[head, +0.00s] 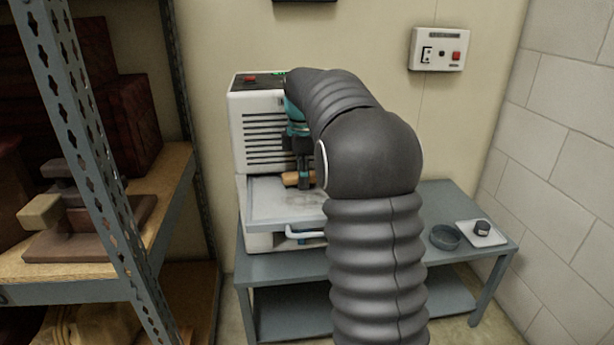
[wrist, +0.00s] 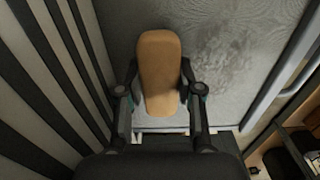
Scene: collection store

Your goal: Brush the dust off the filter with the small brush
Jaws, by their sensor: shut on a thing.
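My gripper (head: 304,178) is low over the filter, pointing down, and is shut on the wooden handle of the small brush (head: 291,179). In the wrist view the brush (wrist: 160,72) is a tan block with rounded ends between my two fingers (wrist: 160,92). Its bristles are hidden beneath it. The filter (head: 268,205) is a flat grey panel in a drawer pulled out of a white machine.
The white machine (head: 243,125) with dark vents stands close behind the brush. The drawer has a pale handle (head: 303,235). A round dark dish (head: 445,237) and a white tray (head: 472,238) holding a small dark item sit on the table's right. A metal shelf (head: 60,268) stands at left.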

